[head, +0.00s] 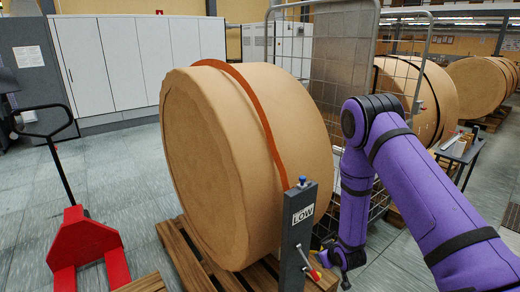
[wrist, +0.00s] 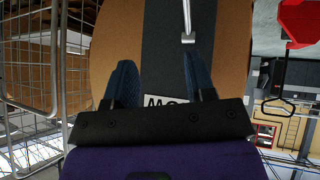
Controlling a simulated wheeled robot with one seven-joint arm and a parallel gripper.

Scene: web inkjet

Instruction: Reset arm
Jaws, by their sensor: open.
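My gripper (wrist: 157,64) is open, its two blue fingers apart with nothing held between them in the wrist view. Beyond the fingers, the dark grey post (wrist: 165,50) fills the gap, and part of its white label (wrist: 165,101) shows, upside down. A metal rod (wrist: 187,22) on the post ends near the right finger. In the head view, my gripper (head: 342,265) hangs low, to the right of the post (head: 292,245), whose label (head: 303,215) reads LOW. A small lever with a red tip (head: 314,274) sticks out low on the post. I cannot tell if the gripper touches it.
A huge brown paper roll (head: 215,150) stands on a wooden pallet (head: 185,265) behind the post. A wire cage trolley (head: 345,60) stands close behind my arm. A red pallet jack (head: 85,245) is at left. Open floor (head: 125,185) lies between jack and roll.

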